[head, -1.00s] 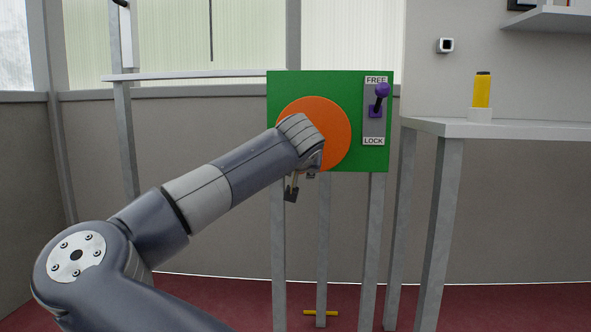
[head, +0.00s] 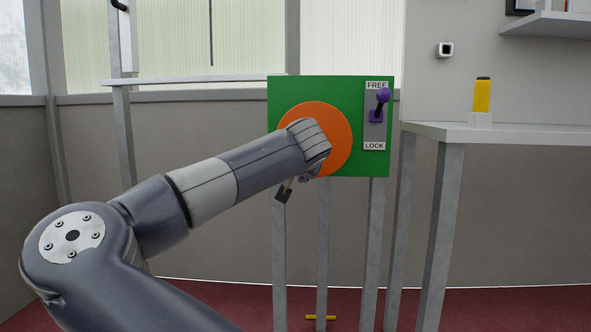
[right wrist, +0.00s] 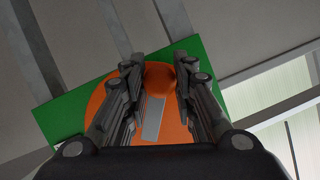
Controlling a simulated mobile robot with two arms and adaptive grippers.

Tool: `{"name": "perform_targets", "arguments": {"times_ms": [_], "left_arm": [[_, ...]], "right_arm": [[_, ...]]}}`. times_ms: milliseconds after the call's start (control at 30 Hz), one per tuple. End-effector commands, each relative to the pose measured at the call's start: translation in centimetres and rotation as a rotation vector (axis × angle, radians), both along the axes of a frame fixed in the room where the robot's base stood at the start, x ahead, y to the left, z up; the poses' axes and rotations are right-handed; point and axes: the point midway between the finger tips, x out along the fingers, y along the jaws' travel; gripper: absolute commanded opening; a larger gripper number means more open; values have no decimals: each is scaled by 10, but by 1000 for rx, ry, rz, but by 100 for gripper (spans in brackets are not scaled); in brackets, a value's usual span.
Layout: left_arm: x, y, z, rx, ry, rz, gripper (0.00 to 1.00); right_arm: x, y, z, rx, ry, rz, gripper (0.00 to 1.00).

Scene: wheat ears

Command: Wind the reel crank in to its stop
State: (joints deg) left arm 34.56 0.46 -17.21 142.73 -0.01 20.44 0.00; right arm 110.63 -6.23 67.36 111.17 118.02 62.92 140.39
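The orange reel disc (head: 338,125) is on a green panel (head: 282,88); both also show in the right wrist view, the disc (right wrist: 103,102) and the panel (right wrist: 60,111). There the crank's orange-brown knob (right wrist: 160,77) sits between the fingers of my right gripper (right wrist: 160,82), which look closed against its sides. The grey crank arm (right wrist: 153,119) runs down from the knob across the disc. In the head view my arm covers the crank and most of the gripper. A purple lever (head: 382,96) stands up toward the FREE label. My left gripper is out of view.
The panel stands on grey posts (head: 371,240). A yellow bar (head: 320,317) is low down near the floor. A narrow shelf (head: 190,81) runs behind on the left.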

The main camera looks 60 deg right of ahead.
Motion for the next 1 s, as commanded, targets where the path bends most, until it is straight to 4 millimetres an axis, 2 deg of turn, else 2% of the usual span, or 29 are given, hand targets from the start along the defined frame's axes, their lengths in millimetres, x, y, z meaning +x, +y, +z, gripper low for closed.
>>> {"name": "perform_targets", "arguments": {"times_ms": [33,100,533,667,1000], "left_arm": [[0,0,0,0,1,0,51],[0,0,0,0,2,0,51],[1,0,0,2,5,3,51],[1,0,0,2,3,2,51],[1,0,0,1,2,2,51]], "right_arm": [[1,1,-2,5,2,3,32],[1,1,-2,4,2,3,46],[-3,6,3,-1,2,1,46],[-12,22,11,-2,-2,1,46],[-45,79,35,-1,-1,3,46]]}}
